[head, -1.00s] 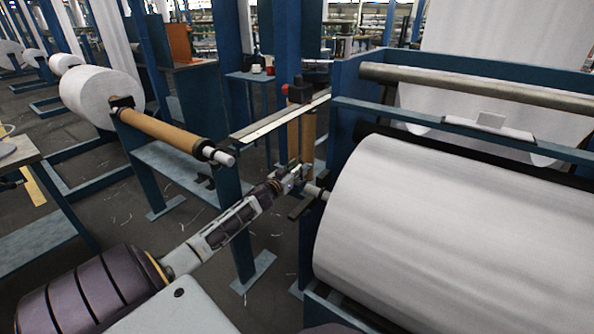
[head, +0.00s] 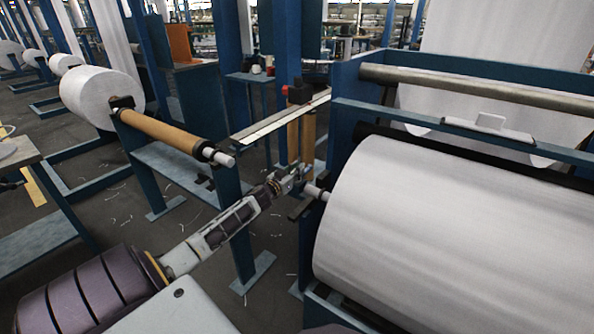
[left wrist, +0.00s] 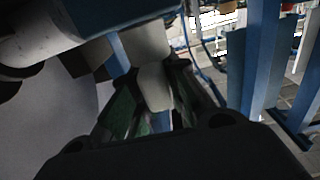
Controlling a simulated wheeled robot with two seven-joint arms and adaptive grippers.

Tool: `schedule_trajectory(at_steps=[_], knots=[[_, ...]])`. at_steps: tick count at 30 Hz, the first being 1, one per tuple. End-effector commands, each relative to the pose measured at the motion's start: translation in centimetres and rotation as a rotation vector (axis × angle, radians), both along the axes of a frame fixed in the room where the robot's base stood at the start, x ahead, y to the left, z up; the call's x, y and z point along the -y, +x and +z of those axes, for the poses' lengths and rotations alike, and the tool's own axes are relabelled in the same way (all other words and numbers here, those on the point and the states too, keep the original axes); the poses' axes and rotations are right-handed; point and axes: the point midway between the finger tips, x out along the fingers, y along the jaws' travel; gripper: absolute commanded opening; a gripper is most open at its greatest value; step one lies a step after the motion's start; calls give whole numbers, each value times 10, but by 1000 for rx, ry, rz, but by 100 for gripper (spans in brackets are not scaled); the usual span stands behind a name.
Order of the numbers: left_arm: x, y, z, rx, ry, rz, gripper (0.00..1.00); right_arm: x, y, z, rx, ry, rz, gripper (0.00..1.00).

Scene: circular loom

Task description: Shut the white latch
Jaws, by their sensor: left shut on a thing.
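The large white fabric roll (head: 450,230) lies in the blue loom frame on the right, with a pale shaft end (head: 316,192) at its left side. My left gripper (head: 297,178) is at that shaft end, beside the left end of the roll. In the left wrist view, a white rounded piece (left wrist: 155,86), which looks like the latch, sits between the fingers of my left gripper (left wrist: 155,110). The gripper is shut on it. In the head view the latch is mostly hidden by the gripper and too small to tell its position. My right gripper is out of view.
A blue post (head: 287,60) and a flat metal strip (head: 282,115) stand close behind my left gripper. A brown tube (head: 165,132) on a blue stand is to the left. A white bracket (head: 489,124) sits on the blue crossbar above the roll. Floor between the stands is open.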

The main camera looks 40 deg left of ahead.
Motion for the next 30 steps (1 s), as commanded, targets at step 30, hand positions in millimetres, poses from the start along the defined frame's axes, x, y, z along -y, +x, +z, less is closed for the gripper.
schedule_trajectory(at_steps=[30], knots=[[-1,1,0,1,3,-404,0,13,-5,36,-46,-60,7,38]])
